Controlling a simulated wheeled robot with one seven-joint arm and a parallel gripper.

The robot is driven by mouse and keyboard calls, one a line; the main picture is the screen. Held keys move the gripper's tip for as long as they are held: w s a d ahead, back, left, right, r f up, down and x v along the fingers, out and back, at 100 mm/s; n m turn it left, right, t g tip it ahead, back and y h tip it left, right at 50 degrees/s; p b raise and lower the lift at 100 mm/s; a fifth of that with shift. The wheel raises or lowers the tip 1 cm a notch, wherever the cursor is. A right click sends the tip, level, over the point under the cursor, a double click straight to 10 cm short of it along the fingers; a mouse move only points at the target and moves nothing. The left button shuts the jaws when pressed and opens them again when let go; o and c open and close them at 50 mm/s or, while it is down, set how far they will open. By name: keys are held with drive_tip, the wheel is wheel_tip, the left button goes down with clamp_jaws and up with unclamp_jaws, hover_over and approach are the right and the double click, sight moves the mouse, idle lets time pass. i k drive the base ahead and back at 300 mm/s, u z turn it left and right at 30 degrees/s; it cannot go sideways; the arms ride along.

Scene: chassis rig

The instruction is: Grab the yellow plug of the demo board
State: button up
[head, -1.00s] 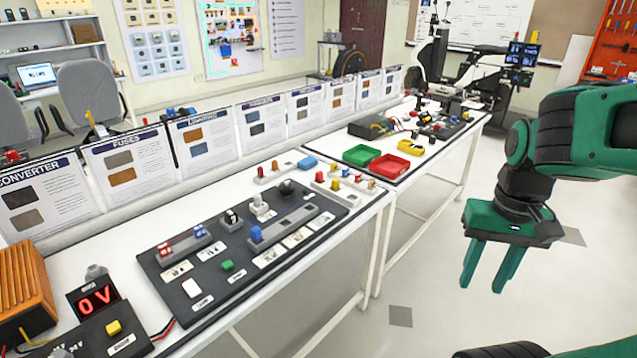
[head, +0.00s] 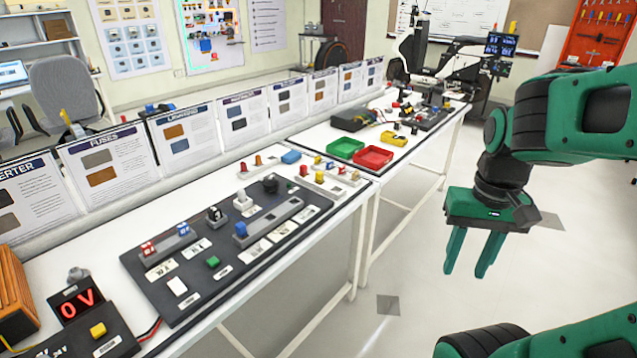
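The dark demo board (head: 190,285) lies on the white bench, with red, blue, white and black parts on it and a green and a white button. I make out no yellow plug on the board itself. A small yellow plug (head: 317,160) stands in a light strip just behind the board's far right corner, beside blue, red and orange ones; it is too small to see in detail. My gripper (head: 472,272) hangs over open floor to the right of the bench, fingers down, apart and empty, well away from the board and plugs.
A box with a yellow button (head: 97,329) and a red "0 V" display (head: 77,302) sit at the near left. Green (head: 345,148) and red (head: 372,157) trays stand on the farther bench. Upright info cards (head: 182,145) line the bench back. The floor right of the bench is clear.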

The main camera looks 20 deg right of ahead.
sight(320, 178)
drive_tip(key=k, duration=0.6)
drive_tip(key=z, duration=0.25)
drive_tip(key=i, duration=1.85)
drive_tip(key=u, duration=0.5)
